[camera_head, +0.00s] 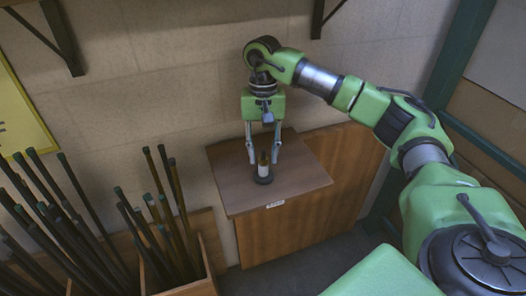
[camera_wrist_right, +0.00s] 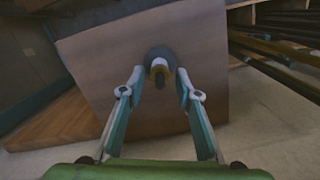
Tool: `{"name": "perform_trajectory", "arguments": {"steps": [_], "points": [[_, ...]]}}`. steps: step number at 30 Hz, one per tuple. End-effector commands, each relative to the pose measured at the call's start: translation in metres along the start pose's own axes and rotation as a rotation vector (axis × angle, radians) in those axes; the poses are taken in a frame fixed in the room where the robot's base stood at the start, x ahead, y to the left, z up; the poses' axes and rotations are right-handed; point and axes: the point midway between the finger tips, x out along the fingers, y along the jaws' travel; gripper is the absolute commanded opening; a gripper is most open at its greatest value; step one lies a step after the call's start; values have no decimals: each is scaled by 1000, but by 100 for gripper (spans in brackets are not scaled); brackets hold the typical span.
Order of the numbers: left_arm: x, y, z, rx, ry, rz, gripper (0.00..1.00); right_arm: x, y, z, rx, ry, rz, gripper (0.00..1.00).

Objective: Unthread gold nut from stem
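A dark round base (camera_head: 263,180) stands on the wooden cabinet top. A short upright stem (camera_wrist_right: 159,82) rises from it, with a dark end in the right wrist view. The gold nut (camera_wrist_right: 158,65) sits around the stem, close to a pale collar near the base; in the head view the nut is small and hard to make out. My right gripper (camera_head: 263,160) points down over the stem. It is open, with one finger on each side of the stem and a visible gap to the nut in the right wrist view (camera_wrist_right: 160,72). My left gripper is not in view.
The cabinet top (camera_head: 309,178) is otherwise clear, with a small white label on its front edge. Wooden bins (camera_head: 209,262) with several dark rods (camera_head: 182,205) stand at the left. A wall is close behind, with shelf brackets (camera_head: 62,38) above.

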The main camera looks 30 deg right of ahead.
Motion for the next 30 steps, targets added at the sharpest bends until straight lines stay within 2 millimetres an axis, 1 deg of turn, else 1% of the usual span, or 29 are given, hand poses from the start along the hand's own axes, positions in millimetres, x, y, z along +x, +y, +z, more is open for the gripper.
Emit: {"name": "perform_trajectory", "arguments": {"steps": [6, 9, 14, 16, 24, 27, 30], "points": [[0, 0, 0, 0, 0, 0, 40, 0, 2, 0, 274, 0, -34, 31], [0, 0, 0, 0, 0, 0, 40, 0, 2, 0, 355, 0, -43, 31], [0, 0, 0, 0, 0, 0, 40, 0, 2, 0, 414, 0, -51, 31], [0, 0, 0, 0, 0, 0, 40, 0, 2, 0, 471, 1, -58, 31], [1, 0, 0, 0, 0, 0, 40, 1, 3, 2, 807, 1, -99, 31], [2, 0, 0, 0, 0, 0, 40, 0, 3, 2, 910, 1, -111, 31], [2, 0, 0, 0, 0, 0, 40, 0, 3, 2, 971, 1, -118, 31]]}}
